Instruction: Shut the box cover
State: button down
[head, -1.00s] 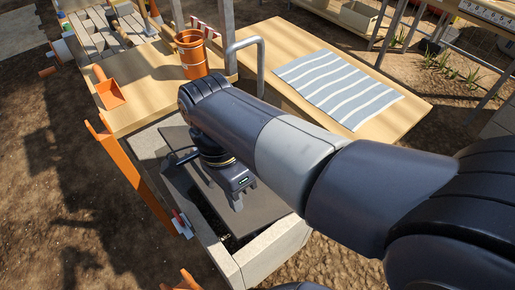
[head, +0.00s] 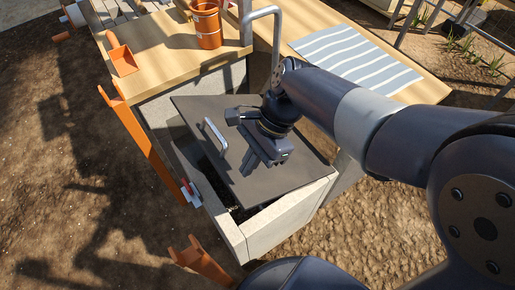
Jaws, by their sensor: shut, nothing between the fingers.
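The box (head: 282,221) is a pale stone-like chest below the wooden counter. Its dark grey cover (head: 285,182) is tilted, with a dark gap showing along the left and front edges. A metal bar handle (head: 216,137) stands on the cover's left part. My gripper (head: 257,170) is over the middle of the cover, right of the handle, with its fingers pointing down and left. It is shut and empty. I cannot tell whether the fingers touch the cover. The inside of the box is mostly hidden.
A wooden counter (head: 165,55) behind the box bears an orange bucket (head: 208,27) and an orange scoop (head: 122,60). A bent metal pipe (head: 277,30) rises near a striped cloth (head: 355,55). An orange post (head: 145,145) runs along the box's left side. Bare soil lies left.

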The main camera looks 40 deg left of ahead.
aim_at(234, 190)
jog(key=b+x, duration=0.1)
jog(key=x, duration=0.5)
